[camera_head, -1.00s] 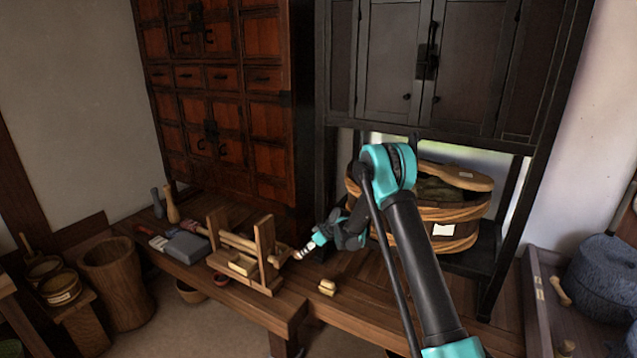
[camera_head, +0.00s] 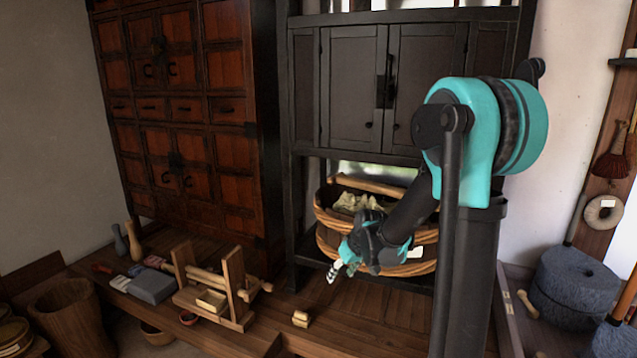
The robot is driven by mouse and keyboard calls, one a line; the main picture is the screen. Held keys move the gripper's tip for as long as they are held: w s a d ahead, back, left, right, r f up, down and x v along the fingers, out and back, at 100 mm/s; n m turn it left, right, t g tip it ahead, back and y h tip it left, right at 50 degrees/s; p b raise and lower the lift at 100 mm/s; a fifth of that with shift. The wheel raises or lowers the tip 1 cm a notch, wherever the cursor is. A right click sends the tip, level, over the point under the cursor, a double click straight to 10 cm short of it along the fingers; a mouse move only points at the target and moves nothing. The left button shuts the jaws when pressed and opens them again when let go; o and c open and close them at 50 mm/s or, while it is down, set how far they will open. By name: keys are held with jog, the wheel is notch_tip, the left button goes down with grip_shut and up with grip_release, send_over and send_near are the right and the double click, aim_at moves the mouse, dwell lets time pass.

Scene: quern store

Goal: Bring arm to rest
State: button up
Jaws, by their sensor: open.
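My gripper (camera_head: 335,272) is in the middle of the head view, in front of the wooden tub and above the low wooden bench. Its fingers point down and to the left. It is open, and nothing shows between the fingers. My arm rises large at the right and folds back down to the gripper, hiding part of the tub and the dark cabinet. Below and left of the gripper, a small pale wooden block (camera_head: 300,319) lies on the bench (camera_head: 345,312), apart from it.
A wooden frame with a roller (camera_head: 235,285) and a grey block (camera_head: 152,286) stand on the bench at left. The hooped tub (camera_head: 327,213) sits under the dark cabinet (camera_head: 350,90). A blue-grey quern stone (camera_head: 575,290) stands at right. The bench around the small block is clear.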

jog(key=s+d+m+h, duration=0.1)
jog(key=s+d+m, duration=0.1)
jog(key=s+d, duration=0.2)
jog(key=s+d+f+m+h, duration=0.1)
jog(key=s+d, duration=0.3)
jog(key=s, duration=0.7)
jog(key=s+d+m+h, duration=0.1)
jog(key=s+d+m, duration=0.1)
jog(key=s, duration=0.6)
jog(key=shift+s+d+f+m, duration=0.15)
jog(key=shift+d+f+m, duration=0.2)
jog(key=shift+d, duration=0.55)
